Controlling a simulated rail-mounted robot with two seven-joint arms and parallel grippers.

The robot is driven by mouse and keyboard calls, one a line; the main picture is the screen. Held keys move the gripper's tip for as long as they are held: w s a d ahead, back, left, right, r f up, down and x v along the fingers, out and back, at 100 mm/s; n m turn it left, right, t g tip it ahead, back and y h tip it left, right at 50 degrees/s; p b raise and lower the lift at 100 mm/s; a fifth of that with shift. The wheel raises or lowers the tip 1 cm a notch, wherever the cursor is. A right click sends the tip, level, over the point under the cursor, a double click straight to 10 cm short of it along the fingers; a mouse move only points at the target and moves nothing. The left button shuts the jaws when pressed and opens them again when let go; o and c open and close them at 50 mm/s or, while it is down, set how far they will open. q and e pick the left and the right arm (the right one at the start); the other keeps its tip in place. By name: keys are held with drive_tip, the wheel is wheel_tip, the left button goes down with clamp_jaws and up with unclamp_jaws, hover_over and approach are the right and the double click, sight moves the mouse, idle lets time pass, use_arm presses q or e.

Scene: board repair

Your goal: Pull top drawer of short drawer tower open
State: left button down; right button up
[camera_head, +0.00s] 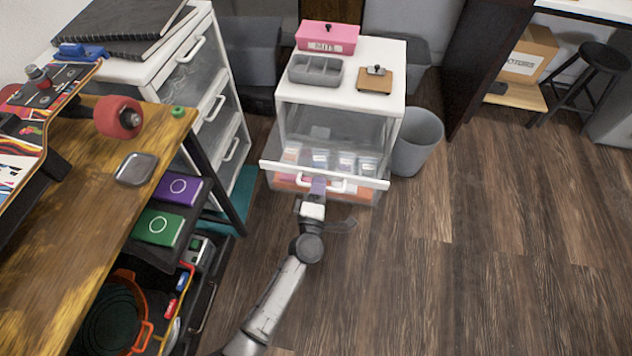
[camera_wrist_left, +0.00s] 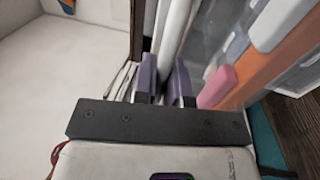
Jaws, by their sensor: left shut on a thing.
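The short drawer tower (camera_head: 353,75) is white with clear sides and stands in the middle of the head view. Its top drawer (camera_head: 368,181) is pulled out some way toward me, with several small boxes visible inside. My left gripper (camera_head: 318,186) is at the white handle (camera_head: 335,189) on the drawer front. In the left wrist view, the purple fingers of my left gripper (camera_wrist_left: 166,80) are closed around the white handle bar (camera_wrist_left: 175,35). The fingertips partly hide the handle. My right gripper is in neither view.
A wooden workbench (camera_head: 75,245) and taller drawer tower (camera_head: 213,80) are at left. Floor to the right is clear.

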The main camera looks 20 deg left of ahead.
use_arm(q)
drive_tip(key=c, duration=1.2)
unclamp_jaws()
drive_tip(key=p+v, duration=0.3)
drive_tip(key=v, duration=1.1)
drive_tip(key=shift+r, duration=0.1)
drive_tip(key=shift+w, duration=0.1)
